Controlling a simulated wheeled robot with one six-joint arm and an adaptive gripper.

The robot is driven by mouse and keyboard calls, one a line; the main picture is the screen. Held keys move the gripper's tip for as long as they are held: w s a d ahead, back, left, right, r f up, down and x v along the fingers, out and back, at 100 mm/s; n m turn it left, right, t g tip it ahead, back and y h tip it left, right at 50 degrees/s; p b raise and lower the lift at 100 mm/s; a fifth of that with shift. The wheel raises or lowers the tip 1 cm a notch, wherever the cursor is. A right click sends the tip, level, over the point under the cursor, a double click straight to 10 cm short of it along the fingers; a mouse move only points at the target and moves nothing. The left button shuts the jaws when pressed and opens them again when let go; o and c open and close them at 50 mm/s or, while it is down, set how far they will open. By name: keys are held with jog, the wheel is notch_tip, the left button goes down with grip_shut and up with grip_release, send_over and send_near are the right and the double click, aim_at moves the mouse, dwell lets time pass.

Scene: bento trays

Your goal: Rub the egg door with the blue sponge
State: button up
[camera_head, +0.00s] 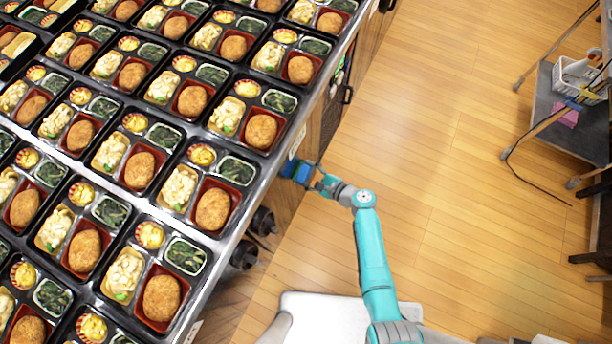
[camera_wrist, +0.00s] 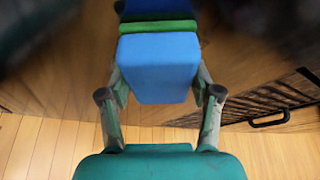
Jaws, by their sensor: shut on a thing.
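A blue sponge (camera_head: 294,169) with a green layer is between the fingers of my gripper (camera_head: 312,180), below the edge of the counter. In the wrist view the blue sponge (camera_wrist: 158,65) fills the gap between the fingers of my gripper (camera_wrist: 158,88), which is shut on it. The sponge is at or very near the wooden cabinet front (camera_wrist: 60,80); I cannot tell whether they touch. A wooden door front (camera_head: 309,128) shows under the counter in the head view. No egg mark is readable on it.
The counter's metal edge (camera_head: 237,200) overhangs the cabinet, with several filled bento trays on top. Black knob-like objects (camera_head: 262,221) stick out from the front. A black handle (camera_wrist: 268,119) is at right in the wrist view. The wooden floor (camera_head: 430,130) is clear; a cart (camera_head: 545,95) stands right.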

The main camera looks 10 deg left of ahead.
aim_at(307, 154)
jog(key=shift+w+d, duration=0.4)
jog(key=shift+w, duration=0.6)
jog(key=shift+w+d, duration=0.4)
jog(key=shift+w, duration=0.55)
jog(key=shift+w+d, duration=0.4)
jog(key=shift+w, duration=0.6)
jog(key=shift+d, duration=0.1)
jog(key=shift+s+d, duration=0.35)
jog(key=shift+d, duration=0.55)
jog(key=shift+s+d, duration=0.35)
jog(key=shift+d, duration=0.55)
jog(key=shift+s+d, duration=0.35)
jog(key=shift+d, duration=0.55)
jog(key=shift+d, duration=0.15)
jog(key=shift+s+d, duration=0.3)
jog(key=shift+d, duration=0.35)
jog(key=shift+s+d, duration=0.25)
jog(key=shift+d, duration=0.4)
jog(key=shift+r, duration=0.1)
